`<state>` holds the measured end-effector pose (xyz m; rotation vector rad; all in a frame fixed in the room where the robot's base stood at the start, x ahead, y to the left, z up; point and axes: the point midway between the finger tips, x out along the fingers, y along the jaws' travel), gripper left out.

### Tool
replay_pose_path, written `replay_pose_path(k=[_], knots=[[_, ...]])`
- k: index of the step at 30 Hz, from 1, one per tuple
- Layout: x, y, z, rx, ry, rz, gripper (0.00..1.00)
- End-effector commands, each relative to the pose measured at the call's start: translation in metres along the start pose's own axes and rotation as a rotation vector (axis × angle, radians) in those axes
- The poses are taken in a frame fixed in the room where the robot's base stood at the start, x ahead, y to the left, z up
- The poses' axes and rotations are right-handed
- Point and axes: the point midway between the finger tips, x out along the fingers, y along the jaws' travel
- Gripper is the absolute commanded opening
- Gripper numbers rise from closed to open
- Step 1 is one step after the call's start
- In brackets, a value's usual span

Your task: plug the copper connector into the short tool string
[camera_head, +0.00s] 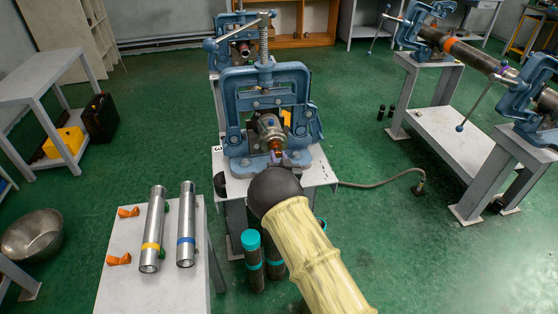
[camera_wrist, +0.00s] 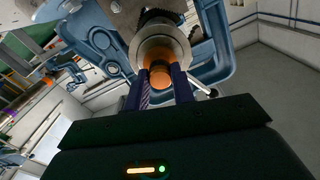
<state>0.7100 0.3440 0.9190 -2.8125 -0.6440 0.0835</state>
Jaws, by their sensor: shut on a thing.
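The short tool string (camera_head: 268,127) is a grey metal cylinder clamped in the blue pipe vise (camera_head: 238,142) on the middle stand. Its round open end (camera_wrist: 178,42) faces my wrist camera. My gripper (camera_wrist: 161,80) is shut on the copper connector (camera_wrist: 160,77), an orange-brown cylinder between the two fingers. The connector also shows in the head view (camera_head: 275,146), small and in line with the string's end. In the wrist view it overlaps the string's opening. I cannot tell how far it is inside. My arm hides part of the stand's front in the head view.
A table (camera_head: 122,290) at left holds two silver cylinders (camera_head: 152,230) and orange pieces. Teal-capped tubes (camera_head: 252,255) stand beside my arm. A long pipe (camera_head: 455,47) lies in vises at right. A hose (camera_head: 375,184) crosses the green floor.

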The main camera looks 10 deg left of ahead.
Motion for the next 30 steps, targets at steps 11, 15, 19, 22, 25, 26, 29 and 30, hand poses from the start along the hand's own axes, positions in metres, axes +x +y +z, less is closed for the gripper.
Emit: replay_pose_path(k=[11, 15, 19, 22, 25, 26, 29, 30], knots=[[0.009, 0.0, -0.001, 0.0, 0.001, 0.0, 0.4], [0.008, 0.0, -0.001, 0.0, 0.001, 0.0, 0.5], [0.008, 0.0, 0.0, 0.0, -0.001, 0.0, 0.5], [0.007, 0.0, 0.0, 0.0, -0.001, 0.0, 0.5], [0.004, 0.001, 0.001, 0.0, -0.002, 0.001, 0.5], [0.002, 0.0, 0.0, 0.0, -0.001, 0.001, 0.5], [-0.006, 0.0, 0.0, 0.001, -0.001, 0.001, 0.5], [-0.011, 0.0, 0.0, 0.0, -0.001, 0.001, 0.5]])
